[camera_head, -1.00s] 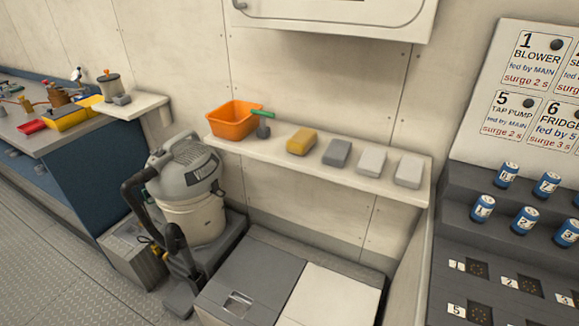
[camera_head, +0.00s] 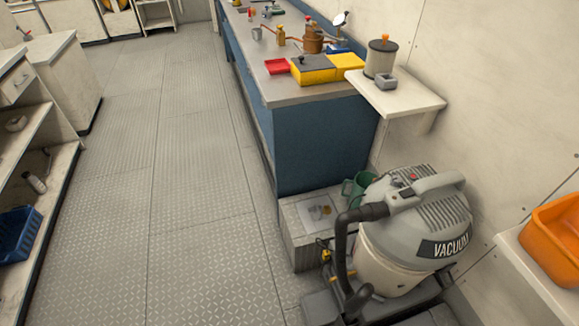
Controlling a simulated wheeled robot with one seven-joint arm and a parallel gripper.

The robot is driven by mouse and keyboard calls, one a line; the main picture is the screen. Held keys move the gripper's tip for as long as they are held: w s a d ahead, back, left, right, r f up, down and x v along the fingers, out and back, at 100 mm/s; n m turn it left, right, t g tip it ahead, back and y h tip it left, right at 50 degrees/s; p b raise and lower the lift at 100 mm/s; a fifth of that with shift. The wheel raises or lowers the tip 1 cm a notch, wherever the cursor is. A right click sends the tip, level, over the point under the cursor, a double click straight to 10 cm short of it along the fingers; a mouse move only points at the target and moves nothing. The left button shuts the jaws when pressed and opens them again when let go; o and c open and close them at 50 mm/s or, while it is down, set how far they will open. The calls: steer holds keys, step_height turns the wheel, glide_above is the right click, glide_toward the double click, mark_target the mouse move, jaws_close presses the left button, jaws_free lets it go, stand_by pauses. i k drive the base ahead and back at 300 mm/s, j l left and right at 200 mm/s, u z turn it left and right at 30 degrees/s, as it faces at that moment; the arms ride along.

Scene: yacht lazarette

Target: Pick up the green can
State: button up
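A green can-like vessel (camera_head: 359,187) with a handle at its left shows behind the vacuum's hose. It is on or just behind a low grey box (camera_head: 310,218), against the end of the blue workbench. The vacuum cleaner hides part of it, so I cannot tell exactly what it rests on. My gripper is not in view.
A grey vacuum cleaner (camera_head: 415,230) with a black hose stands in front of the green vessel. A blue workbench (camera_head: 315,140) and a small white shelf (camera_head: 405,100) are behind. An orange bin (camera_head: 555,240) is at right. The metal floor (camera_head: 180,200) at left is clear.

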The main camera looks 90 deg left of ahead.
mark_target(363, 179)
steer(key=u, duration=1.7)
steer(key=i+j+z, duration=0.2)
steer(key=i+j, duration=0.15)
steer(key=j, duration=0.25)
steer(key=i+j, duration=0.2)
steer(key=i+j+z, duration=0.15)
steer(key=j, duration=0.3)
steer(key=i+j+z, duration=0.1)
steer(key=j, duration=0.2)
steer(key=i+j+z, duration=0.1)
steer(key=j, duration=0.25)
steer(key=i+j+z, duration=0.1)
steer(key=j, duration=0.3)
steer(key=i, duration=0.1)
